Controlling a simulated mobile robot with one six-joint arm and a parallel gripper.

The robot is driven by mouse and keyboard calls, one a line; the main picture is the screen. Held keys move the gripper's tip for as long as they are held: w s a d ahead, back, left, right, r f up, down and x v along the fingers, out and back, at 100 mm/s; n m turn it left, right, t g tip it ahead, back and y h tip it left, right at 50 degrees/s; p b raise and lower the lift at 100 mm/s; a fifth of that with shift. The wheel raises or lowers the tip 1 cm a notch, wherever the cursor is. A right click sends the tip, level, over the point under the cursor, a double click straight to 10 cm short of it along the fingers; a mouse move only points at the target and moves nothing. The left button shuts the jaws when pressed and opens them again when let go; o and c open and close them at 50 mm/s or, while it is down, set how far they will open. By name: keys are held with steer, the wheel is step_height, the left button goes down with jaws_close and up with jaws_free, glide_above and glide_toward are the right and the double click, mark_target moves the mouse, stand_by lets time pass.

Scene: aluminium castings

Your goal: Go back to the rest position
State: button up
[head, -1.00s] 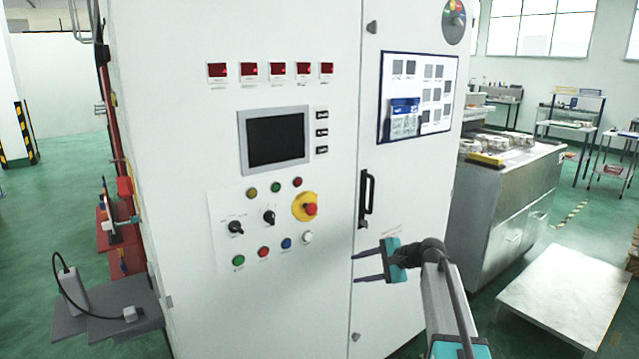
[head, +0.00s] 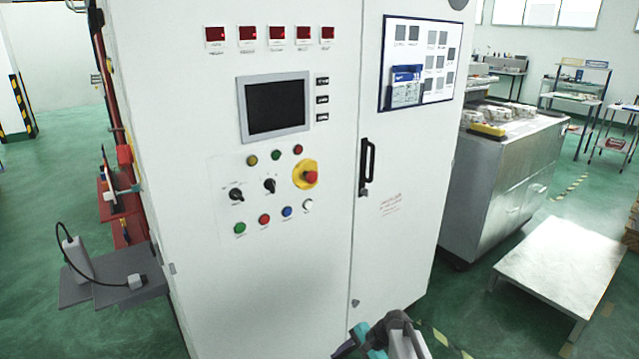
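My gripper (head: 352,347) is at the bottom edge of the head view, right of the middle, low in front of the white control cabinet (head: 300,270). Only its teal and dark parts and a bit of my arm show. The fingertips are mostly cut off by the frame's lower edge, so its opening is unclear. I see nothing held in the part that shows. The cabinet carries a dark screen (head: 275,108), several coloured buttons, a red and yellow emergency stop (head: 307,175) and a black door handle (head: 367,166).
A metal workbench (head: 490,185) with castings on top stands behind the cabinet at the right. A low pale platform (head: 560,268) is on the green floor at right. A grey shelf (head: 110,280) with a corded device juts out at left.

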steer(key=s+d+f+n+g+h, duration=0.1)
steer(key=s+f, duration=0.4)
steer(key=s, duration=0.3)
steer(key=s+f+n+g+h, duration=0.15)
steer(key=s+f, duration=0.25)
steer(key=s, duration=0.4)
steer(key=s+d+f+n+g, duration=0.1)
steer(key=s+f+g, duration=0.1)
steer(key=s+f, duration=0.4)
steer(key=s+d+n+g+h, duration=0.1)
steer(key=s+d+n+h, duration=0.1)
steer(key=s, duration=0.5)
steer(key=s+d+n+g+h, duration=0.1)
steer(key=s+d+n+h, duration=0.1)
steer(key=s+d+n, duration=0.3)
steer(key=shift+s+n, duration=0.35)
steer(key=shift+s, duration=0.85)
steer(key=shift+d+h, duration=0.15)
steer(key=shift+h, duration=0.1)
